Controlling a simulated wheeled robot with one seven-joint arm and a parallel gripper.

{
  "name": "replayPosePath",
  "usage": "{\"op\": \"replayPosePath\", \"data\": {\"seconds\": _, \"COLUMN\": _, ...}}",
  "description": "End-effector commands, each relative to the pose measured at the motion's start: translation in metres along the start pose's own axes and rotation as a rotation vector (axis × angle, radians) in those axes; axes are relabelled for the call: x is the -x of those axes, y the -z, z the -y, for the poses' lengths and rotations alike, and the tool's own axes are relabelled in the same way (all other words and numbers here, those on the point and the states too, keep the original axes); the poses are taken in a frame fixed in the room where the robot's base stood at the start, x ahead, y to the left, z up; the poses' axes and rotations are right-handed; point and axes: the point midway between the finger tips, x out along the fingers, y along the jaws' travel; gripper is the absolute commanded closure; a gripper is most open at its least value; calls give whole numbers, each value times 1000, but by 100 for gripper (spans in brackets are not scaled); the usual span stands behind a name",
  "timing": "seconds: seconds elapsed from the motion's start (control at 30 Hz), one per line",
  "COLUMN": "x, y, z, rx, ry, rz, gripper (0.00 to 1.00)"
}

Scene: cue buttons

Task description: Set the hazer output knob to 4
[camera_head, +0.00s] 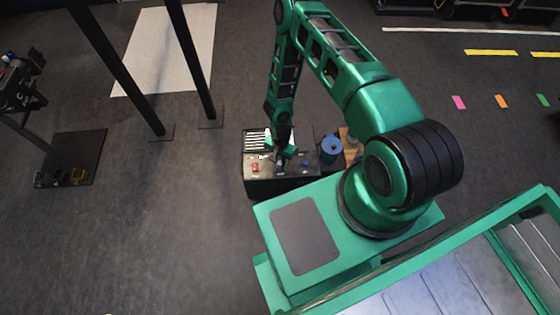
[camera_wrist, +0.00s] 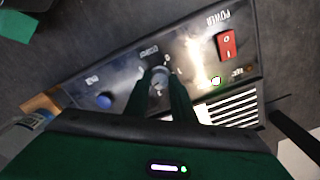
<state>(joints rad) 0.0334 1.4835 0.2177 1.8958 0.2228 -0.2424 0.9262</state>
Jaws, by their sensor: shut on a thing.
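The hazer (camera_head: 262,186) is a dark box on the floor in front of my base, with a control panel (camera_wrist: 195,50) that shows upside down in the wrist view. The round output knob (camera_wrist: 158,73) sits mid-panel, with small white scale marks around it. My gripper (camera_wrist: 162,83) is shut on this knob, one finger on each side. The fingers hide part of the knob and its scale, and I cannot read its setting. In the head view my gripper (camera_head: 281,154) comes down over the panel and hides the knob.
The panel also has a red power rocker switch (camera_wrist: 227,44), a small lit indicator (camera_wrist: 215,80) and a blue button (camera_wrist: 103,101). A white slotted vent (camera_wrist: 232,108) lies beside it. A blue container (camera_head: 331,149) stands right of the hazer. Dark stand posts (camera_head: 195,70) rise behind left.

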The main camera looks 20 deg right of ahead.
Motion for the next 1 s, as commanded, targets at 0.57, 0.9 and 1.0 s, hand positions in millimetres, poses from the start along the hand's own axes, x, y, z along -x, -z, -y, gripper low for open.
{"op": "replayPosePath", "data": {"seconds": 0.57, "x": 0, "y": 1, "z": 1, "rx": -55, "ry": 2, "rz": -2, "gripper": 100}}
{"op": "replayPosePath", "data": {"seconds": 0.9, "x": 0, "y": 0, "z": 0, "rx": -54, "ry": 1, "rz": -1, "gripper": 59}}
{"op": "replayPosePath", "data": {"seconds": 1.0, "x": 0, "y": 0, "z": 0, "rx": -54, "ry": 0, "rz": -1, "gripper": 59}}
